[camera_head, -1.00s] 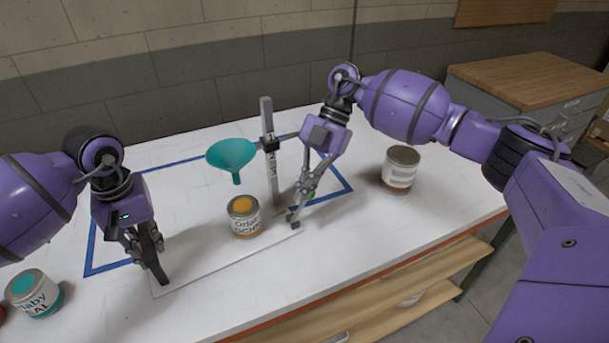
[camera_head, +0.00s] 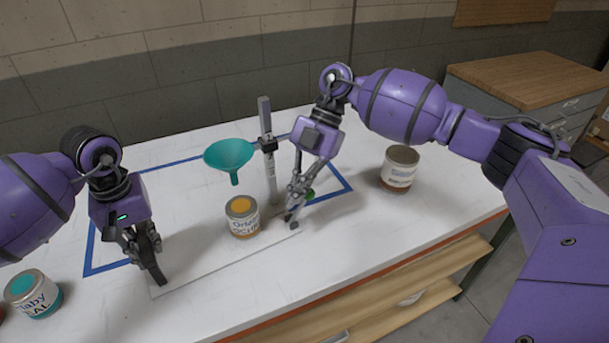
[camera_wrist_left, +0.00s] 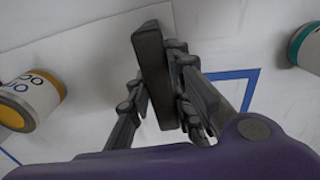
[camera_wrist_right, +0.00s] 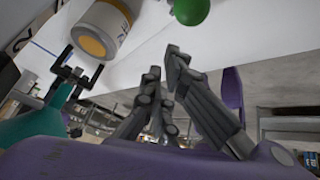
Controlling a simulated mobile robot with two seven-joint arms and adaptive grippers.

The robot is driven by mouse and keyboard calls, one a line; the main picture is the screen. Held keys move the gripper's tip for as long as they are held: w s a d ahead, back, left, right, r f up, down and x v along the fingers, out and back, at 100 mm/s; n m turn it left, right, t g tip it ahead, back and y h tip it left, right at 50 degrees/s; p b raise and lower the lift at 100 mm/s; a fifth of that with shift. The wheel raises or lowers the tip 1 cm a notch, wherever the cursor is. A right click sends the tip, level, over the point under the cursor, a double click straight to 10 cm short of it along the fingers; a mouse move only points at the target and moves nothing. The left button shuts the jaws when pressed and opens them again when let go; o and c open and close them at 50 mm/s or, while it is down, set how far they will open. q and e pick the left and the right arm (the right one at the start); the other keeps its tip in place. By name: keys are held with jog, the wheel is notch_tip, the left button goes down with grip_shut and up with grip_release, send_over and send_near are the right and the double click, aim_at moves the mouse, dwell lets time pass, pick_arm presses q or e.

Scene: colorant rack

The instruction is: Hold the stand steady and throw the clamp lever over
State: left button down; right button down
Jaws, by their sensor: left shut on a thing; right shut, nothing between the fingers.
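The stand has a pale base plate (camera_head: 205,255), a grey post (camera_head: 267,165) with a dark clamp (camera_head: 268,145), and a teal funnel (camera_head: 230,155). My left gripper (camera_head: 152,258) is shut on a dark upright bar (camera_wrist_left: 152,70) at the plate's left end. My right gripper (camera_head: 292,208) is shut and empty, low near the plate's right end. A green ball knob (camera_head: 309,196), probably the lever's, shows just behind its fingers. In the right wrist view the knob (camera_wrist_right: 190,10) is beyond the fingertips, apart from them. The lever's arm is not clear.
A can with orange-yellow top (camera_head: 242,216) stands on the plate, in front of the post. A brown-based can (camera_head: 398,168) stands at the right, and a teal-topped can (camera_head: 35,294) at the left front. Blue tape (camera_head: 88,245) marks the table. The table behind the post is clear.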

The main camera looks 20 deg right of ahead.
pick_arm(q)
jog(key=shift+d, duration=0.1)
pick_arm(e)
jog(key=d+r, duration=0.4)
jog(key=r, duration=0.4)
jog(key=shift+w+d+r, duration=0.15)
jog(key=shift+w+r, duration=0.15)
jog(key=shift+w, duration=0.1)
pick_arm(q)
jog(key=c, duration=1.5)
grip_release()
notch_tip(320, 180, up, 12)
